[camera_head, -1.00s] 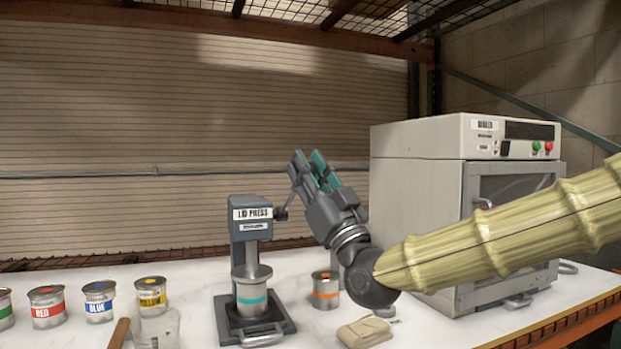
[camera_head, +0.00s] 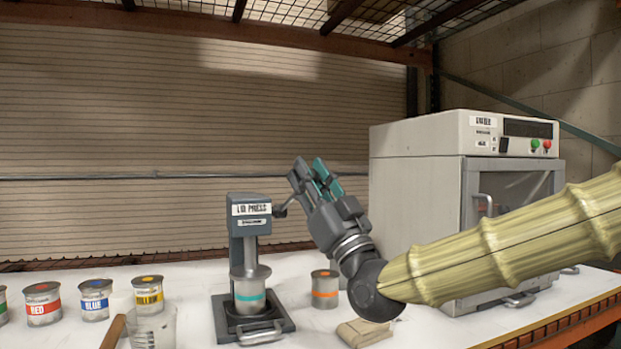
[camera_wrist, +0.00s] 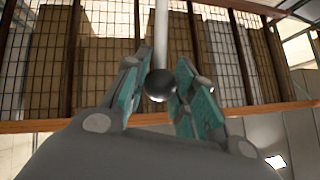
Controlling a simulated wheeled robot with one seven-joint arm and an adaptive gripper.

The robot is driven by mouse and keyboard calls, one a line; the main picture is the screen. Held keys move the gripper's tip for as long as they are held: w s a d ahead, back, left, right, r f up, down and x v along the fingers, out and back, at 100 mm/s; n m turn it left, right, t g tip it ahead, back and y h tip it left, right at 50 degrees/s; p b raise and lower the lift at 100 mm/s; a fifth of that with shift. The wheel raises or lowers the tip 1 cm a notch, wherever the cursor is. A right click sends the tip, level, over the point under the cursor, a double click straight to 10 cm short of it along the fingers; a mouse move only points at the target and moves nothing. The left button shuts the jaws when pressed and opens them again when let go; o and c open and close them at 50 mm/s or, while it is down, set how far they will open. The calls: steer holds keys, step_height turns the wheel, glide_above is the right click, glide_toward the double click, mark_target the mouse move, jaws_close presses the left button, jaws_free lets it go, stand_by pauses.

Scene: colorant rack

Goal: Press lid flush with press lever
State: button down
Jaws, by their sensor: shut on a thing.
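The grey lid press (camera_head: 249,230) stands on the white bench. A can with a teal band (camera_head: 250,298) stands upright on its base, under the press head. The press head covers the can's top, so I cannot tell how the lid sits. The press lever (camera_head: 283,207) leaves the press's upper right side and runs up toward my gripper (camera_head: 314,172). In the wrist view, my gripper's teal-padded fingers are on both sides of the lever's dark ball knob (camera_wrist: 159,85), with its pale rod above. My gripper is shut on the lever.
An orange-banded can (camera_head: 325,290) and a tan block (camera_head: 364,332) are right of the press. A large oven-like machine (camera_head: 415,180) stands behind my arm. Red (camera_head: 43,304), blue (camera_head: 96,300) and yellow (camera_head: 148,294) cans and a clear beaker (camera_head: 153,328) are left.

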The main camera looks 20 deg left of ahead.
steer(key=c, duration=1.1)
jaws_free()
steer(key=v, duration=1.2)
steer(key=shift+d, duration=0.1)
